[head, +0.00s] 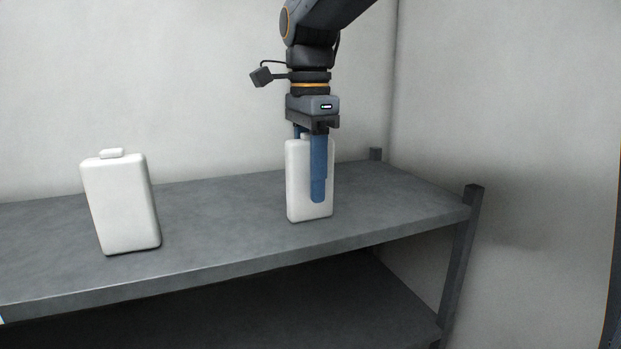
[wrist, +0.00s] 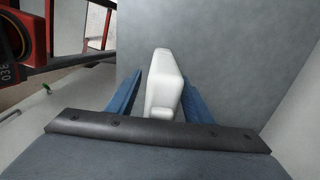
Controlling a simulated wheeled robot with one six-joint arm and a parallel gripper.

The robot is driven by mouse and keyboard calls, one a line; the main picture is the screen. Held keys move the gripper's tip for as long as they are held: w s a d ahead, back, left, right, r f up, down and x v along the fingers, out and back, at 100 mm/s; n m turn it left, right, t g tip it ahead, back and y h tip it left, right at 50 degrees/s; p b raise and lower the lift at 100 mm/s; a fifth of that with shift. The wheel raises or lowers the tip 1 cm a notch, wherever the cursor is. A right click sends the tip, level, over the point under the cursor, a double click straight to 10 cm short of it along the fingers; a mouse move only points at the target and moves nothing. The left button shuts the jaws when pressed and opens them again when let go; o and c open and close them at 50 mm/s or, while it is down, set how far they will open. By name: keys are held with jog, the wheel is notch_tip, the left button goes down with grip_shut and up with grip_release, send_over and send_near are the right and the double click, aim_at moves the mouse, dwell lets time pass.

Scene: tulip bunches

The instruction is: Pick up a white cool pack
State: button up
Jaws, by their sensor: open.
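Two white cool packs stand upright on a grey shelf (head: 215,222). The right cool pack (head: 298,190) is under my gripper (head: 312,195), which points straight down over it. One blue finger passes in front of this pack and hides part of it; the other finger is mostly hidden behind it. In the wrist view the same white pack (wrist: 163,82) sits between the two blue fingers of my gripper (wrist: 160,92), with a gap visible on its left. The jaws are open. The left cool pack (head: 121,205) stands apart near the shelf's front edge, with a small cap on top.
A lower shelf (head: 330,300) lies beneath. Pale walls stand behind and to the right. The shelf top between the packs is clear. A red and black structure (wrist: 50,40) shows at upper left in the wrist view.

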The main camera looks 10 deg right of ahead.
grip_shut()
jog(key=shift+r, duration=0.15)
